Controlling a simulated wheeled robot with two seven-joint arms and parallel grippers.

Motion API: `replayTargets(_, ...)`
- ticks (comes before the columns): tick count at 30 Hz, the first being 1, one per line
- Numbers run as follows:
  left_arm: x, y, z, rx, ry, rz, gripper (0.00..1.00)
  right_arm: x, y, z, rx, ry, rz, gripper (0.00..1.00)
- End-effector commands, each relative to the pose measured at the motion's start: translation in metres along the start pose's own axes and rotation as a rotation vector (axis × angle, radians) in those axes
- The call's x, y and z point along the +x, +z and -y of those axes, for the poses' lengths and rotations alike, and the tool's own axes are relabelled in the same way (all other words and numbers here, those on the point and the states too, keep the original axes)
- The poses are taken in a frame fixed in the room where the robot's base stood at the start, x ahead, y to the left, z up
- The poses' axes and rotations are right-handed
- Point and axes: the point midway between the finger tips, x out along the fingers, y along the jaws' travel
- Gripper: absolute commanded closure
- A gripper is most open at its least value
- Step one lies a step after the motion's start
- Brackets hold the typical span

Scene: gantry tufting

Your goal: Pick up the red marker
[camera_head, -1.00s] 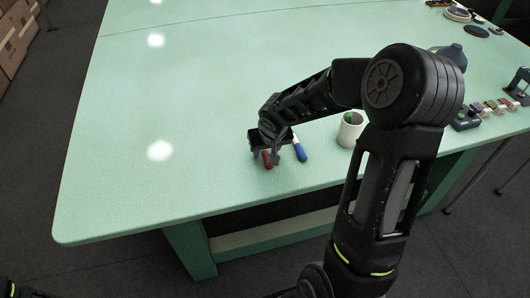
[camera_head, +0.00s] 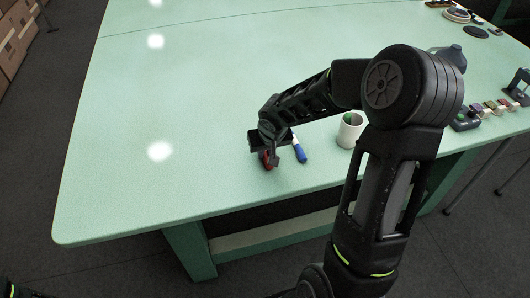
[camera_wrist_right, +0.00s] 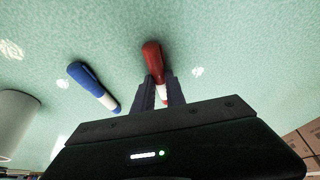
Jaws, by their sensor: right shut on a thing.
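The red marker (camera_head: 267,160) is between the fingers of my right gripper (camera_head: 271,160), just over the green table near its front edge. In the right wrist view the red marker (camera_wrist_right: 155,64) shows its red end beyond the fingers and a white part between them. My right gripper (camera_wrist_right: 160,92) is shut on it. I cannot tell whether the marker still touches the table. My left gripper is not in view.
A blue and white marker (camera_head: 299,150) lies close to the right of the red one. A white cup (camera_head: 350,131) with something green inside stands further right. The green table (camera_head: 180,100) is clear to the left.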

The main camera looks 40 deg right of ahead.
Motion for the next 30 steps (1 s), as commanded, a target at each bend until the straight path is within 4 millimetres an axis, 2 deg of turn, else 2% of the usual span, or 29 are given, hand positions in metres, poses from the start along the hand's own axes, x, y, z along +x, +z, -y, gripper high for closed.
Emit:
replayTargets(4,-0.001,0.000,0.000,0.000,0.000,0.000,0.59,-0.004,-0.002,0.000,0.000,0.001,-0.002,1.00)
replayTargets(8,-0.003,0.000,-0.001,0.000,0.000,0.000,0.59,-0.018,-0.009,0.000,0.002,0.001,-0.004,1.00)
replayTargets(15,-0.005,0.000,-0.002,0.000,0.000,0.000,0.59,-0.060,-0.026,-0.001,0.001,0.001,-0.006,1.00)
replayTargets(21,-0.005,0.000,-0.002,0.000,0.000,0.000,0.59,-0.087,-0.037,0.000,0.002,0.000,-0.004,1.00)
replayTargets(30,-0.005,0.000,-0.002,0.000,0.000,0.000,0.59,-0.093,-0.038,0.000,-0.001,0.000,0.000,1.00)
